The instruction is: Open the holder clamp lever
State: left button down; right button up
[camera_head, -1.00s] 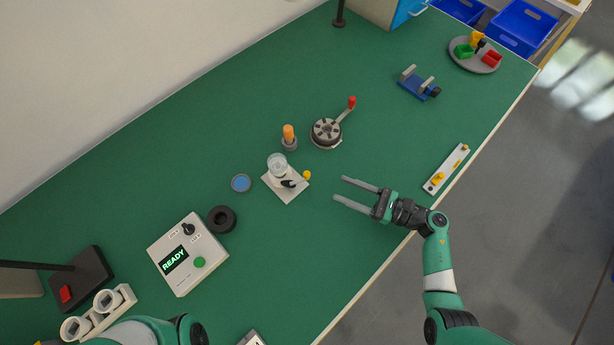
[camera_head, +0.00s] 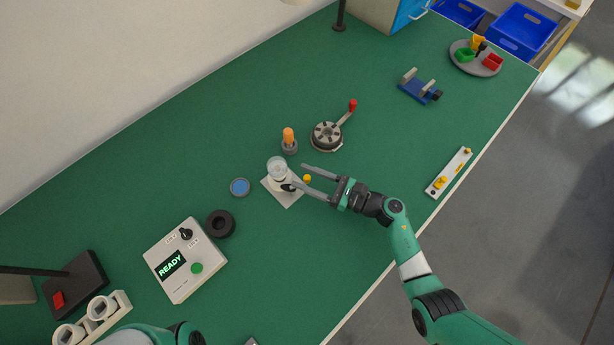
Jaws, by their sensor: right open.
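The bulb holder (camera_head: 279,200) is a pale square plate near the middle of the green table, with a clear glass bulb (camera_head: 278,166) upright on it. The clamp lever shows as a yellow knob (camera_head: 307,178) at the holder's right side, with a black part (camera_head: 288,187) on the plate. My right gripper (camera_head: 304,177) is open, its two fingers pointing left on either side of the yellow knob. Whether a finger touches the knob or the black part cannot be told. Only part of my left arm shows at the bottom left; its gripper is not in view.
A control box (camera_head: 185,262) reading READY and a black ring (camera_head: 220,223) lie to the left. A blue disc (camera_head: 240,187), an orange-topped peg (camera_head: 289,140) and a round fixture with a red-knobbed crank (camera_head: 327,136) stand close by. The table between holder and front edge is clear.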

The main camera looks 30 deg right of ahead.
grip_shut()
jog(key=n+g+y+b, duration=0.1)
jog(key=b, duration=0.2)
jog(key=w+n+g+y+b, duration=0.1)
jog(key=n+g+y+b, duration=0.1)
jog(key=b, duration=0.1)
jog(key=n+g+y+b, duration=0.1)
jog(key=g+b, duration=0.1)
jog(key=b, duration=0.2)
jog(key=shift+w+f+y, duration=0.3)
jog(key=shift+w+f, duration=0.05)
jog(key=shift+f, duration=0.05)
jog(key=shift+r+n+g+b, duration=0.3)
jog(key=shift+n+g, duration=0.1)
jog(key=shift+r, duration=0.1)
grip_release()
